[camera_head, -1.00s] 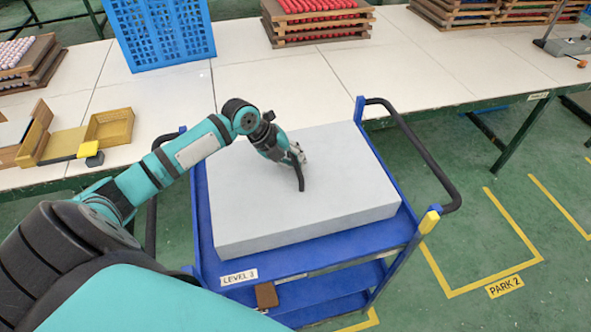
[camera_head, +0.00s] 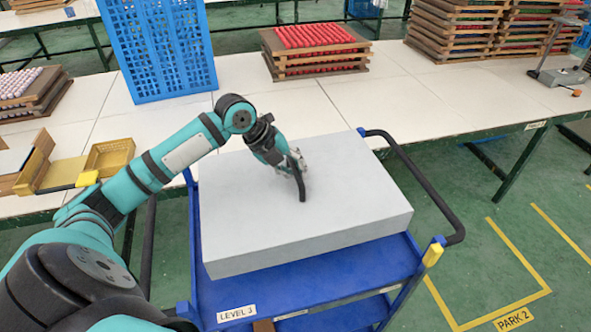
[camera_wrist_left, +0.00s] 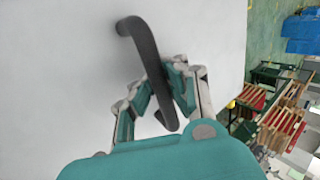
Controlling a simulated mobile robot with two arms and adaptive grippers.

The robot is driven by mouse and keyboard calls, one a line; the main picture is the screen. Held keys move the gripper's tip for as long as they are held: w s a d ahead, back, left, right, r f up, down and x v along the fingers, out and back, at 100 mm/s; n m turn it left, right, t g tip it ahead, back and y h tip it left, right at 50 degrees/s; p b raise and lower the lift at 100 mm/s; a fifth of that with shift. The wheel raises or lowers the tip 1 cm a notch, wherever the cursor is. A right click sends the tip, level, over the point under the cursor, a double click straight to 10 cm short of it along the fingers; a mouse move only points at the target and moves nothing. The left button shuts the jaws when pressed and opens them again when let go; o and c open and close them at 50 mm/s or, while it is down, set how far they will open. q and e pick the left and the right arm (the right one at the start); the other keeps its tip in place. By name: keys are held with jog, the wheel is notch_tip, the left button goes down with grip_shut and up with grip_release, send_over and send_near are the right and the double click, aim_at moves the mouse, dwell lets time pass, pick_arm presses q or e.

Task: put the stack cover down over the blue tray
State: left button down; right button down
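The stack cover (camera_head: 300,232) is a large pale grey box with a black handle on top, in the head view. My left gripper (camera_head: 296,170) is at that handle; in the left wrist view its fingers (camera_wrist_left: 160,95) close around the handle (camera_wrist_left: 145,55). The cover appears held above the blue cart (camera_head: 300,278), with a slight tilt in the picture. Whatever lies on the cart's top under the cover is hidden. I cannot make out a blue tray. My right gripper is not in view.
A white table (camera_head: 440,100) runs behind the cart. It bears a blue crate (camera_head: 160,50), a tray stack with red pieces (camera_head: 315,55), more stacks at the back right, and a yellow open box (camera_head: 110,157) at left. Green floor with yellow markings is clear at right.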

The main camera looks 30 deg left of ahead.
pick_arm(q)
notch_tip(320, 180, up, 9)
jog(key=p, duration=0.7)
jog(key=shift+f, duration=0.25)
